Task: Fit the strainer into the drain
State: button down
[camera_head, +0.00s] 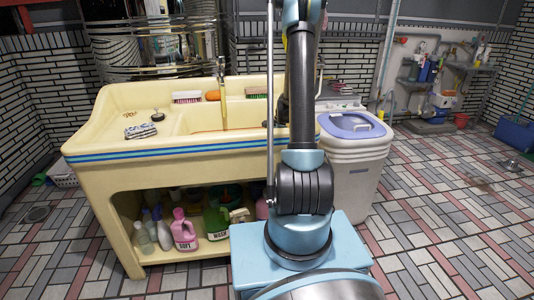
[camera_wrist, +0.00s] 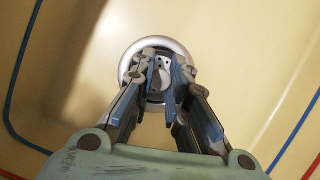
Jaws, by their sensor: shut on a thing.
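In the wrist view my gripper (camera_wrist: 160,78) points down into the cream sink basin, its fingers close together and shut on the strainer. The strainer (camera_wrist: 163,63) is a small metal disc with dark holes, partly hidden between and behind the fingers. A pale metal ring (camera_wrist: 134,53) surrounds it, over the drain area. I cannot tell whether the strainer is seated in the ring or held just above it. In the head view the cream sink (camera_head: 110,120) stands behind my arm, which hides part of it; the gripper and drain do not show there.
A tap (camera_head: 222,92) rises over the sink. A dark plug-like item (camera_head: 157,116) and a patterned block (camera_head: 140,131) lie on its left side. Brushes (camera_head: 187,97) sit on the back ledge. Bottles (camera_head: 183,230) fill the shelf below. A white washing machine (camera_head: 352,160) stands right.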

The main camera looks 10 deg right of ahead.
jog(key=c, duration=1.5)
grip_release()
jog(key=shift+c, duration=0.2)
jog(key=v, duration=1.2)
